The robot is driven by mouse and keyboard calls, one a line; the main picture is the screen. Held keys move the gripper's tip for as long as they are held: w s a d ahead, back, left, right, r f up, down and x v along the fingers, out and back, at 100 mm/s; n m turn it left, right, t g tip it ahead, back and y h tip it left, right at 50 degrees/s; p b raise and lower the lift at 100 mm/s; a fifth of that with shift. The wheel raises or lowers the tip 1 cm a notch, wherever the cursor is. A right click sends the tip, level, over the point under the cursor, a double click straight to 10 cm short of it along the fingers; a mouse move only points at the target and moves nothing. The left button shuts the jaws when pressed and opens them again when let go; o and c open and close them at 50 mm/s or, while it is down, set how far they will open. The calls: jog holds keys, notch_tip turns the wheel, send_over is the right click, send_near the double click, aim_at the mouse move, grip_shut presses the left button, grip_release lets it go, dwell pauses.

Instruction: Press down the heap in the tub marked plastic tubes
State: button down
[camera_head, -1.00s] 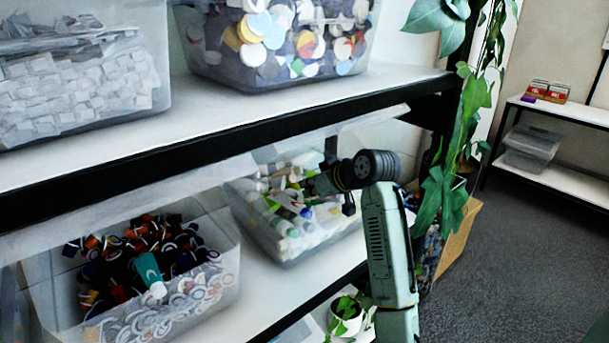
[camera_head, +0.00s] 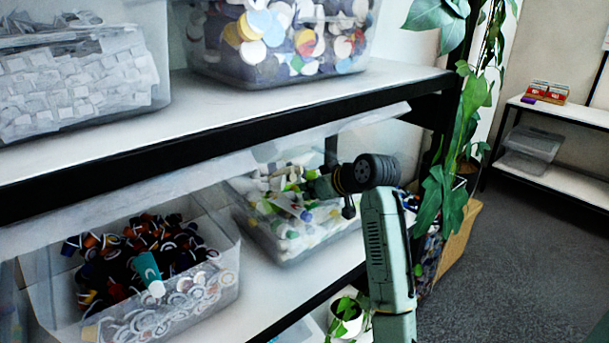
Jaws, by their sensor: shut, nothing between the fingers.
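The tub (camera_head: 262,232) of plastic tubes is a clear bin on the lower shelf. It holds a heap (camera_head: 285,205) of white, green and blue tubes. No label on it can be read in this view. My gripper (camera_head: 308,192) reaches in from the right, over the heap at the tub's right half. Its fingers are shut and empty, small and dark against the tubes. I cannot tell for sure whether they touch the heap.
A clear bin of dark and coloured caps (camera_head: 130,265), with a teal tube (camera_head: 150,272) on top, stands to the left. The upper shelf (camera_head: 290,97) runs above the tub and carries two more bins. A hanging plant (camera_head: 445,200) is just right of my arm.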

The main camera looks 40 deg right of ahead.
aim_at(308, 201)
jog(key=shift+s+a+f+b, duration=0.15)
jog(key=shift+f+b, duration=0.5)
jog(key=shift+f, duration=1.05)
jog(key=shift+r, duration=0.15)
jog(key=r+p, duration=0.3)
jog(key=shift+w, duration=0.25)
jog(key=shift+r+p, duration=0.5)
jog(key=shift+r, duration=0.55)
jog(key=shift+s+r, duration=0.1)
jog(key=shift+s, duration=0.05)
jog(key=p+v, duration=0.3)
jog(key=v, duration=1.1)
jog(key=shift+d, duration=0.25)
